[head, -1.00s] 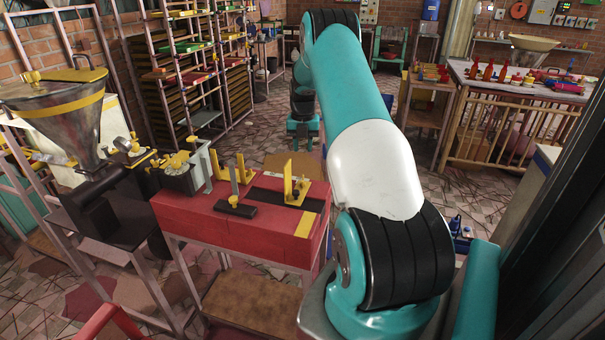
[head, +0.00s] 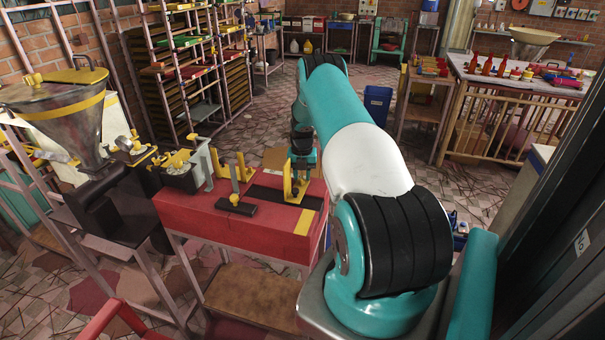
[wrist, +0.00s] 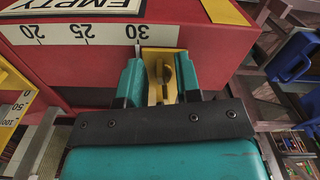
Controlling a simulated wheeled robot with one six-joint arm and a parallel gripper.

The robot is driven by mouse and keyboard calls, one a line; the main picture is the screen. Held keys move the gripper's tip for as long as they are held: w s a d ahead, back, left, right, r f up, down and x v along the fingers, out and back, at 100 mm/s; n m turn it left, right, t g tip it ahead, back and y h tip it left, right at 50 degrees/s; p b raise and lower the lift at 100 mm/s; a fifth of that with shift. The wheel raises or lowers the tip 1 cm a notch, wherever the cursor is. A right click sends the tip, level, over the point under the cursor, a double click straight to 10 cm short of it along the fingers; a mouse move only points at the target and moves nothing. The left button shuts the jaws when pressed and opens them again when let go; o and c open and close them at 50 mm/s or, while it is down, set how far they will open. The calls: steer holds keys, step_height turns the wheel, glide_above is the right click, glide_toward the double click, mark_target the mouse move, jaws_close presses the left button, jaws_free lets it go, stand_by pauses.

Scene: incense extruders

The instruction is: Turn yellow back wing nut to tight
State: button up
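A yellow bracket (head: 289,183) stands at the right part of the red table, and it also shows in the wrist view (wrist: 160,56). Brass-yellow wing-like parts, seemingly its wing nut (wrist: 181,70), show between and beside my fingertips. My gripper (wrist: 160,76) is open, with one teal finger on each side of the bracket's front part. Whether the fingers touch the nut, I cannot tell. In the head view my gripper (head: 301,178) is down at this bracket and partly hides it.
The red table (head: 240,225) carries a printed scale (wrist: 90,33) and an "EMPTY" label (wrist: 95,6). A metal hopper machine (head: 60,125) stands at the left. A blue bin (head: 377,103) is on the floor behind. The floor beyond the table is open.

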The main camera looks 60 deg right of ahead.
jaws_close()
steer(key=shift+d, duration=0.2)
steer(key=shift+a, duration=0.15)
